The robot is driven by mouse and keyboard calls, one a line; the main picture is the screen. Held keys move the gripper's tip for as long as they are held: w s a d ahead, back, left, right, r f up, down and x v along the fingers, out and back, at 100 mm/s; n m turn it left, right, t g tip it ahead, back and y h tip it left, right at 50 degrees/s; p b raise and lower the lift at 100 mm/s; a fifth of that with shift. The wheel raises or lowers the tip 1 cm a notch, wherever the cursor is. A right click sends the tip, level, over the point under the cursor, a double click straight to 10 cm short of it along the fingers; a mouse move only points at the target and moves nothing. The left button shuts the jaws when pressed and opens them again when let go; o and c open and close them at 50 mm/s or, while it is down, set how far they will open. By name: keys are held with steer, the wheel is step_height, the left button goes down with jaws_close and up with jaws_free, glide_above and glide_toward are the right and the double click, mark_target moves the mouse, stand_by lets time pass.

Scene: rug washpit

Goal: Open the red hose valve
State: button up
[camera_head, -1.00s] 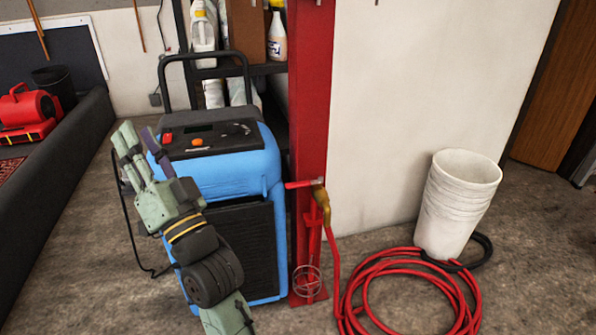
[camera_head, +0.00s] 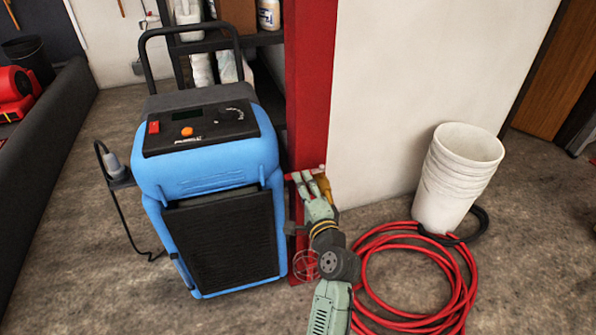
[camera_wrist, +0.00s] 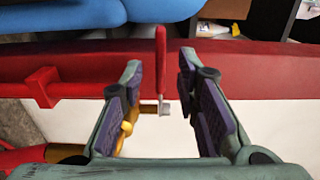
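The red valve lever (camera_wrist: 160,55) stands between the two fingers of my gripper (camera_wrist: 158,88) in the wrist view, with a gap on both sides. A grey nut (camera_wrist: 166,109) is at the lever's base. The brass valve body (camera_wrist: 127,128) is partly hidden behind the left finger. In the head view, my gripper (camera_head: 306,177) is at the red post, over the valve. The brass fitting (camera_head: 325,186) shows just right of the fingers, and the lever is mostly covered there. My gripper is open and empty.
The valve is by the red post (camera_head: 308,80). A blue machine (camera_head: 205,170) with a black handle stands close on the left. A coiled red hose (camera_head: 462,290) and stacked white buckets (camera_head: 458,180) are on the right. A thin round ring (camera_head: 306,265) is low by the post.

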steer(key=shift+p+x, duration=0.3)
steer(key=shift+x, duration=1.95)
jaws_close()
